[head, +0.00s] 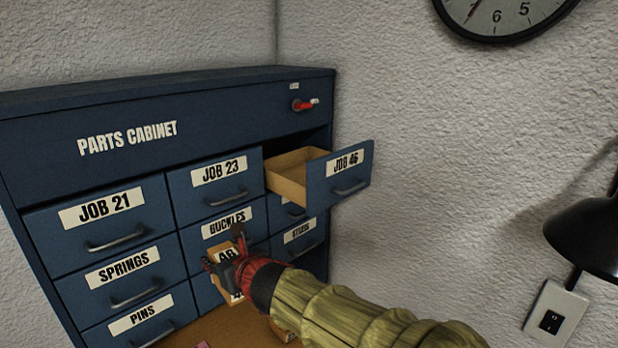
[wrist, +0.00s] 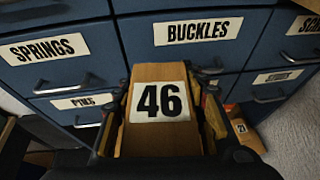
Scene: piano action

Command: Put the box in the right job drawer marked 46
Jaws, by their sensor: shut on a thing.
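The box marked 46 (wrist: 158,76) is brown cardboard with a white label and sits between the fingers of my gripper (wrist: 160,125) in the wrist view. In the head view my gripper (head: 226,262) is shut on the box (head: 226,254), in front of the BUCKLES drawer and below and left of the JOB 46 drawer. The JOB 46 drawer (head: 340,178) is pulled out at the top right of the cabinet. Its wooden side shows; its floor is mostly hidden.
The blue parts cabinet (head: 60,136) has other drawers shut, among them JOB 23 (head: 215,185) and JOB 21 (head: 102,225). A box marked 21 (wrist: 240,127) lies below at right. A black lamp (head: 592,235) is at far right. The wall right of the open drawer is clear.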

